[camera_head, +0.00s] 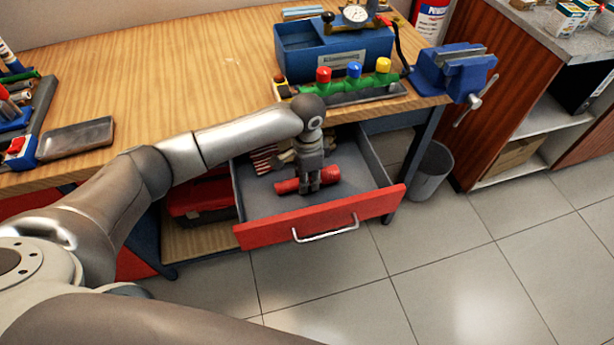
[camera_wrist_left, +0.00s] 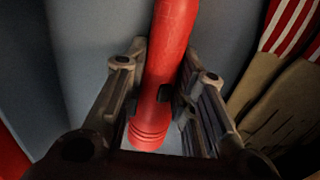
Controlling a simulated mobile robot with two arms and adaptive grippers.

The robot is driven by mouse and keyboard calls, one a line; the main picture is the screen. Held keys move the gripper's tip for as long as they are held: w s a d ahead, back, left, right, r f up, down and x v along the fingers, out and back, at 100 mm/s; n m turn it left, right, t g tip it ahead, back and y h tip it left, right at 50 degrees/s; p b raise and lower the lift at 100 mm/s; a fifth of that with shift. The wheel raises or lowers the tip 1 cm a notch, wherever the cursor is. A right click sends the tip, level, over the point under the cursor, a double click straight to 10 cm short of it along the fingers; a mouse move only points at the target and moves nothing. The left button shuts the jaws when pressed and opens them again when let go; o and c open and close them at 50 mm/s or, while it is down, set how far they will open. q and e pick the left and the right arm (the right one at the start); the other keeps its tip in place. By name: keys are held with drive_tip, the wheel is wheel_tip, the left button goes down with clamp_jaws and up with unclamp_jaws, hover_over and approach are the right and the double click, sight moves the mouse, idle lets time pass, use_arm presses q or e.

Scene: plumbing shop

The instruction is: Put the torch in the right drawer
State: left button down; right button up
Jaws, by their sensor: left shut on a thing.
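The red torch (camera_head: 326,175) is inside the open right drawer (camera_head: 386,203), low near the drawer's floor; I cannot tell whether it touches it. The drawer has grey inner walls, a red front and a light metal handle. My left gripper (camera_head: 309,188) reaches down into the drawer and is shut on the torch. In the left wrist view the torch (camera_wrist_left: 166,60) lies between the two fingers of the gripper (camera_wrist_left: 158,100), its ribbed end toward the camera. My right gripper is not in view.
Work gloves with red and white stripes (camera_head: 264,159) lie at the back of the drawer, beside the gripper. A grey bin (camera_head: 433,172) stands right of the drawer.

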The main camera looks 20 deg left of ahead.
use_arm(q)
drive_tip(key=c, duration=1.2)
unclamp_jaws()
wheel_tip(320, 180, up, 12)
drive_tip(key=shift+r, duration=0.15)
